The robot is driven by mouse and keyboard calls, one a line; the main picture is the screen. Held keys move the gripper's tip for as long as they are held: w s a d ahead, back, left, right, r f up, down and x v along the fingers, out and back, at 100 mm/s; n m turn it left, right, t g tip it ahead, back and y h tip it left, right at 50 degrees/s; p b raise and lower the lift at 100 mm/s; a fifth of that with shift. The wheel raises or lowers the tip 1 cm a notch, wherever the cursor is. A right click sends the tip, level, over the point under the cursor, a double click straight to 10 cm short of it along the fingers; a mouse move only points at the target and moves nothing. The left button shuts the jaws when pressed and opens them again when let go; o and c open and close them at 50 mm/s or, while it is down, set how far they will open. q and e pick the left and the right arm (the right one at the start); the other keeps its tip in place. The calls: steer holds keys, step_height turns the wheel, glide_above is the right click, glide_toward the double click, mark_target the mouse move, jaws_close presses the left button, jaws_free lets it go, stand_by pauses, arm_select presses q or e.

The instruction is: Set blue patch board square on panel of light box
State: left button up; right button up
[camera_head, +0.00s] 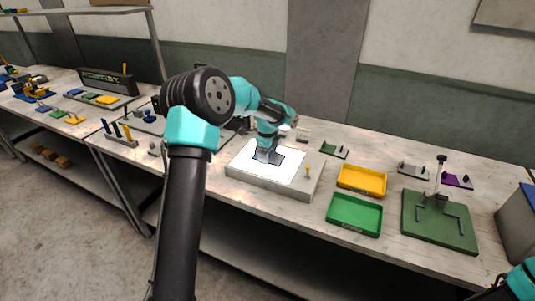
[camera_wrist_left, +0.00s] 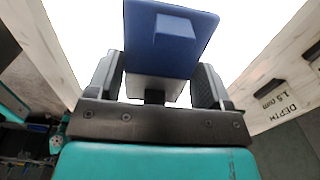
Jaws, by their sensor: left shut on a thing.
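The light box (camera_head: 239,175) stands on the bench in the middle of the head view, its white panel (camera_head: 286,171) glowing. My left gripper (camera_head: 267,155) is over the panel, pointing down. The bright panel shows behind the board. In the head view the gripper mostly hides the board, and I cannot tell whether it touches the panel. My right gripper is out of view.
A yellow tray (camera_head: 361,181) and a green tray (camera_head: 354,215) lie right of the box. A green fixture (camera_head: 438,223) with an upright post stands farther right. Tools and racks crowd the left bench.

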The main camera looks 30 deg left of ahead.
arm_select(q)
steer(key=o, duration=0.9)
steer(key=shift+f, duration=0.1)
step_height(320, 180, up, 12)
steer(key=shift+r, duration=0.15)
stand_by(0.3)
stand_by(0.5)
